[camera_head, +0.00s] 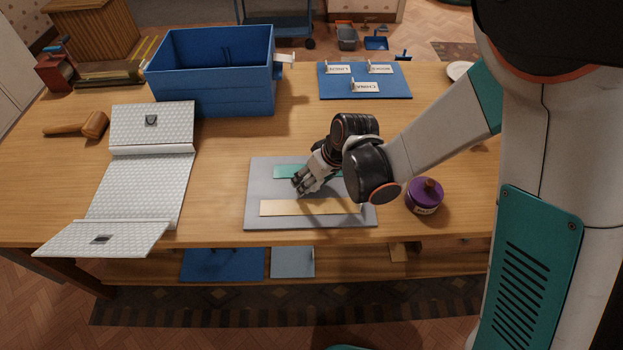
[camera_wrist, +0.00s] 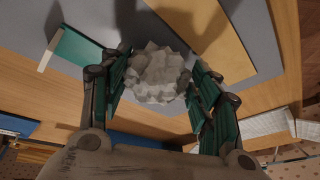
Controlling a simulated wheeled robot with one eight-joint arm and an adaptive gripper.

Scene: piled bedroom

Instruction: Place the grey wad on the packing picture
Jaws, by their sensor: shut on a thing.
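My gripper (camera_head: 298,187) is low over a flat grey board (camera_head: 262,190) near the table's front edge. The board carries a teal strip (camera_head: 289,171) and a tan strip (camera_head: 305,208), and seems to be the packing picture. In the wrist view my gripper (camera_wrist: 160,88) is shut on the grey wad (camera_wrist: 158,72), a pale, crumpled lump between its green-sided fingers. The board (camera_wrist: 264,38) and tan strip (camera_wrist: 208,35) lie behind the wad. Whether the wad touches the board cannot be told. In the head view the wad is hidden by the fingers.
A purple jar (camera_head: 424,197) stands right of the board. A white quilted case (camera_head: 148,185) lies unfolded at left, beside a wooden mallet (camera_head: 85,126). A blue crate (camera_head: 215,80) and a blue board with labels (camera_head: 393,84) are behind. Bare table lies between.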

